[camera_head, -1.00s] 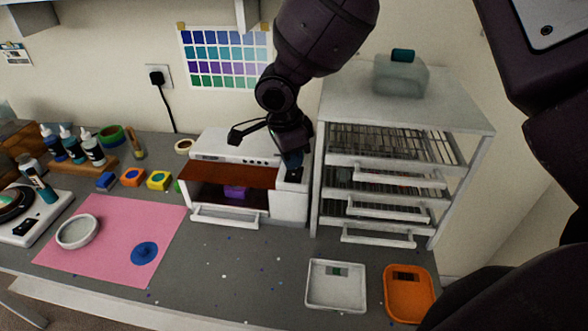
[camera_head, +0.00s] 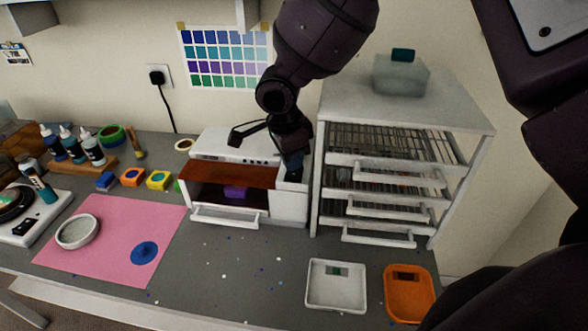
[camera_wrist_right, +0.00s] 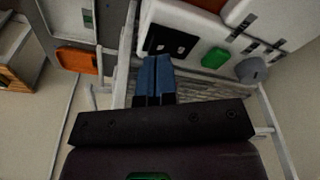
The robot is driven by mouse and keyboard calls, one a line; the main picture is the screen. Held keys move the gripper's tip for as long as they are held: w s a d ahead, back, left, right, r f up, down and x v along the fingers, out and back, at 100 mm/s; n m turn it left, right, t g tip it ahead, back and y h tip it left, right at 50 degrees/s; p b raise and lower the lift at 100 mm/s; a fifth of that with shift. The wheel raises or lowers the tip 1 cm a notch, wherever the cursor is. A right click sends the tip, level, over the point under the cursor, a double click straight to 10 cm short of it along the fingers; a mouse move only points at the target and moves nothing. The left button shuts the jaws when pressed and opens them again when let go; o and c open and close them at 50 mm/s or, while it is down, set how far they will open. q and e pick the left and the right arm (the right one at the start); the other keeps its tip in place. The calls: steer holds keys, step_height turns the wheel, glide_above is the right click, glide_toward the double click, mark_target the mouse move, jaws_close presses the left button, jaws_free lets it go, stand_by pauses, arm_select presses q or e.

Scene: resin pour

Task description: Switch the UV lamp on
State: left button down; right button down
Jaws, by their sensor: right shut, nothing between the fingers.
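The UV lamp is a white box (camera_head: 289,206) with a brown-red top panel (camera_head: 230,174), standing on the bench in the middle of the head view. A purple piece (camera_head: 235,191) shows inside its open front. My right gripper (camera_head: 293,168) points down at the right part of the box, its blue fingers shut and empty. In the right wrist view the fingertips (camera_wrist_right: 154,62) are at the near edge of a black switch plate (camera_wrist_right: 172,42) on the white housing (camera_wrist_right: 205,28). I cannot tell whether they touch it. My left gripper is not in view.
A wire drying rack (camera_head: 480,128) with pulled-out drawers stands close on the right. A white tray (camera_head: 336,306) and an orange tray (camera_head: 405,310) lie in front of it. A pink mat (camera_head: 110,225) lies left. A green button (camera_wrist_right: 215,58) and grey knob (camera_wrist_right: 251,70) sit beside the switch plate.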

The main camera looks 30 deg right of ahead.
mark_target(292, 174)
steer(key=shift+f, duration=0.95)
stand_by(0.6)
steer(key=shift+r, duration=0.1)
step_height(292, 174, up, 2)
steer(key=shift+r+p, duration=0.2)
steer(key=shift+p, duration=1.05)
steer(key=shift+r+p, duration=0.7)
steer(key=shift+r, duration=1.55)
